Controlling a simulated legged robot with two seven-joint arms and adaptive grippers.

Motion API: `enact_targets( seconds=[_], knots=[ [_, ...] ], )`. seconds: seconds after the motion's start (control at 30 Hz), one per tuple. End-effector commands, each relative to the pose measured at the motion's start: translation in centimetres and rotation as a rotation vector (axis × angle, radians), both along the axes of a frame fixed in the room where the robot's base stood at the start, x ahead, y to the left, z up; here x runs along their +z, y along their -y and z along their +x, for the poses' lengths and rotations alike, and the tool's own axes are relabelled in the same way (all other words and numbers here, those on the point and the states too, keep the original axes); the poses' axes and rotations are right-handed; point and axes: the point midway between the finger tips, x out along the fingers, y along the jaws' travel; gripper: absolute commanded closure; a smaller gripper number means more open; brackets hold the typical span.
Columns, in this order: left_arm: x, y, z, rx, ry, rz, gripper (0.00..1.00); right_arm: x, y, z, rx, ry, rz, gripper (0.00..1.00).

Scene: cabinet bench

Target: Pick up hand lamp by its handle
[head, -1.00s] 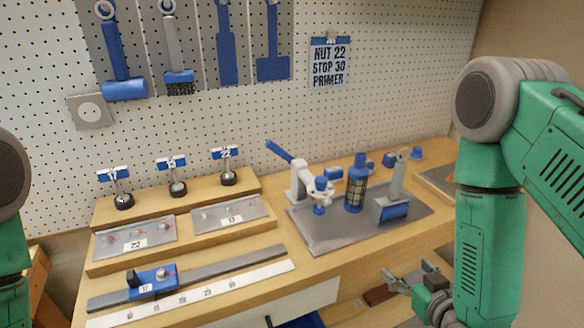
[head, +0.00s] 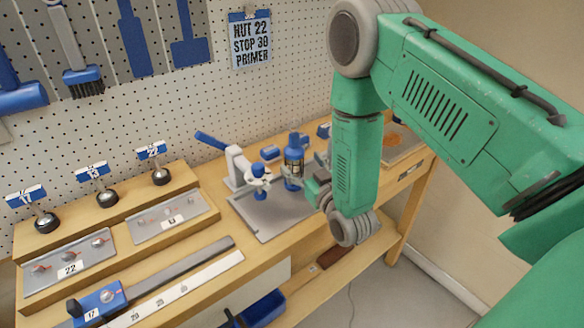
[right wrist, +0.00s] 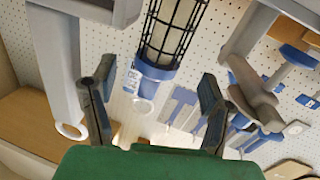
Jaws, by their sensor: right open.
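The hand lamp (head: 294,150), blue with a dark wire cage, stands upright on the grey mat (head: 268,221) in the head view. In the right wrist view, its cage (right wrist: 174,28) rises at the top, with a blue labelled collar (right wrist: 153,72) below. My right gripper (head: 303,180) is at the lamp's near right side in the head view and covers part of it. In the wrist view its open fingers (right wrist: 153,98) are on either side of the line of the lamp. Contact cannot be told. My left gripper is out of view.
A grey clamp-like tool with a blue lever (head: 236,163) stands left of the lamp. My right arm hides the mat's right part. Numbered gauges (head: 100,185) and plates (head: 70,265) fill the bench's left. A pegboard with hanging tools (head: 130,40) is behind.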

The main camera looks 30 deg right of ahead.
Motion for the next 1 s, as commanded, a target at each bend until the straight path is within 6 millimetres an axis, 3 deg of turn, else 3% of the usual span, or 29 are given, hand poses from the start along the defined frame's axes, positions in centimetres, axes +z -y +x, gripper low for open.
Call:
enact_targets(
  seconds=[0.3, 0.6, 0.8, 1.0],
  knots=[
    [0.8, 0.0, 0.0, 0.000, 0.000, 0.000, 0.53, -0.2, 0.5, 4.3, 0.000, 0.002, -0.001, 0.31],
    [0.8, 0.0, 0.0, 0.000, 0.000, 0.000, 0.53, -0.3, 0.5, 4.7, 0.001, 0.000, -0.001, 0.31],
    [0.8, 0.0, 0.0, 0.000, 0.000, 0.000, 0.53, -0.4, 0.6, 4.7, 0.000, -0.001, -0.001, 0.97],
    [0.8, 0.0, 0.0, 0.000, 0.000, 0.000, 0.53, -0.4, 0.6, 4.8, 0.000, 0.000, -0.001, 0.97]
  ],
)
